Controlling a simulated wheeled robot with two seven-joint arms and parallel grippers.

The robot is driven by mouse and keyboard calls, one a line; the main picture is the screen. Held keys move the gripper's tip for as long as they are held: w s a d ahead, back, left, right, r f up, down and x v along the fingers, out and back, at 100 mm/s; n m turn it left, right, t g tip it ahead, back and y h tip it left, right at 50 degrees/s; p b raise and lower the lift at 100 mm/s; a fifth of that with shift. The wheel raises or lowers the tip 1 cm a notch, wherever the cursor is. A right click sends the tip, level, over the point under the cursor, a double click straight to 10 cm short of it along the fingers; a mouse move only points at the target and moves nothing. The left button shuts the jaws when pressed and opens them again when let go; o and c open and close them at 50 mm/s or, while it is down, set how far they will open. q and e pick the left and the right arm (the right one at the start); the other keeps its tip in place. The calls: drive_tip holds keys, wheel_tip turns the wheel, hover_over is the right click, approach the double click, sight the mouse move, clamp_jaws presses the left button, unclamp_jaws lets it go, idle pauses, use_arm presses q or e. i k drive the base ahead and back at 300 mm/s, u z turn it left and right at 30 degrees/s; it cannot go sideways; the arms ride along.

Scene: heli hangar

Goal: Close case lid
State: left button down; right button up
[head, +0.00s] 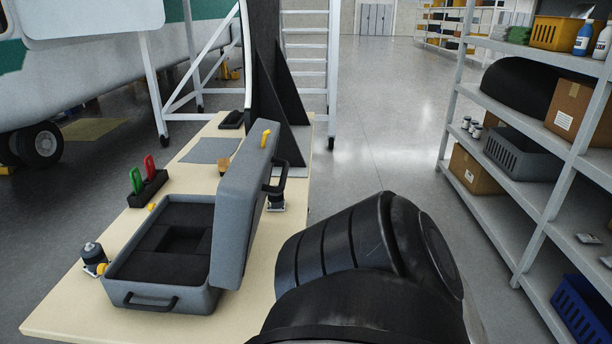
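A grey case (160,294) stands on the cream table (60,320) with its black foam-lined inside showing. Another black handle (150,303) is on the front of the case base. A yellow latch piece (266,138) shows at the lid's far top edge. A large black arm part of mine fills the lower middle, right of the lid and apart from it in the picture. Neither gripper shows.
Red and green-handled tools stand in a black holder (147,188) left of the case. A dark cylindrical part (93,254) stands at the table's left edge. A black upright bracket (268,80) rises behind the case. Loaded shelves (540,190) stand at right, with clear floor (390,150) between.

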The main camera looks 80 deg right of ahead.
sight(243, 190)
drive_tip(key=z, duration=2.15)
